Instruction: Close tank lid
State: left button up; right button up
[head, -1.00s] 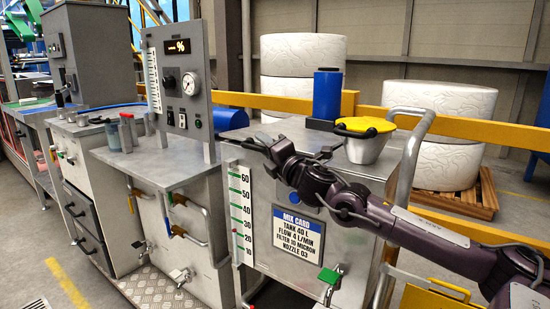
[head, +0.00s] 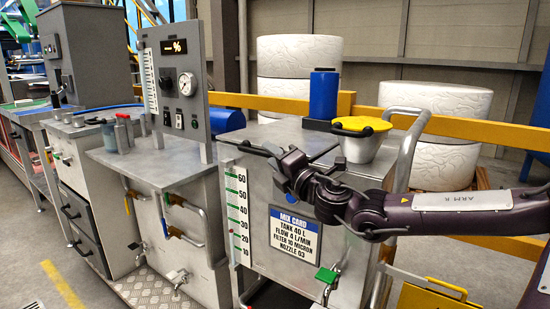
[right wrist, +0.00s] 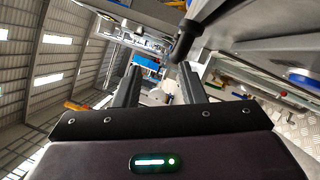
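The tank (head: 330,225) is a grey metal box with a mix card on its front. Its grey lid (head: 285,134) lies flat or nearly flat on top; a small gap at its edge cannot be ruled out. A black handle (head: 254,150) sticks out at the lid's front left edge. My right gripper (head: 279,160) is at the front edge of the lid, close to the handle. In the right wrist view its fingers (right wrist: 158,82) are apart with nothing held between them. A black rounded bar end (right wrist: 184,42) shows beyond the right finger there. My left gripper is not in view.
A blue canister (head: 325,95) and a yellow-topped funnel (head: 362,138) stand on the tank's back and right. A gauge panel (head: 181,80) rises at the left. A curved grey rail (head: 408,150) stands right of the tank, behind my right arm.

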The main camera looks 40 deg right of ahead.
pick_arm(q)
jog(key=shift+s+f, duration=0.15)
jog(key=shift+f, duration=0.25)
pick_arm(e)
jog(key=shift+s+d, duration=0.1)
jog(key=shift+d, duration=0.05)
pick_arm(q)
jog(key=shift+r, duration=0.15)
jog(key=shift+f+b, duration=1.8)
jog(key=shift+b, duration=0.1)
pick_arm(e)
jog(key=s+f, duration=0.3)
jog(key=s, duration=0.5)
jog(key=shift+s+d, duration=0.15)
jog(key=shift+s, duration=0.1)
